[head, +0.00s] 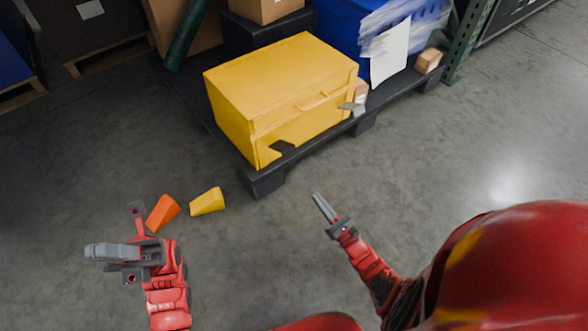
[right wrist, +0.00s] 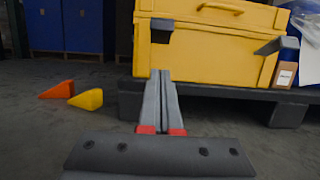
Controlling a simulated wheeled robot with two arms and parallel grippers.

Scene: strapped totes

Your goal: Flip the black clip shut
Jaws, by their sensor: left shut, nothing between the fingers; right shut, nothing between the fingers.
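A yellow lidded tote (head: 290,90) stands on a black pallet, with its handle side facing me. A black clip (head: 282,147) sticks out from the left part of its front; it also shows in the right wrist view (right wrist: 162,30). A second clip (head: 352,106), looking greyer in the head view, sticks out at the front's right end; it is dark in the right wrist view (right wrist: 270,46). My right gripper (head: 324,207) is shut and empty, in front of the tote and apart from both clips. My left gripper (head: 104,252) is shut and empty, far left of the tote.
The black pallet (head: 263,183) has its near corner below the tote. An orange wedge (head: 163,213) and a yellow wedge (head: 207,201) lie on the floor near my left gripper. A small bottle or box (right wrist: 287,62) stands right of the tote. The floor at right is clear.

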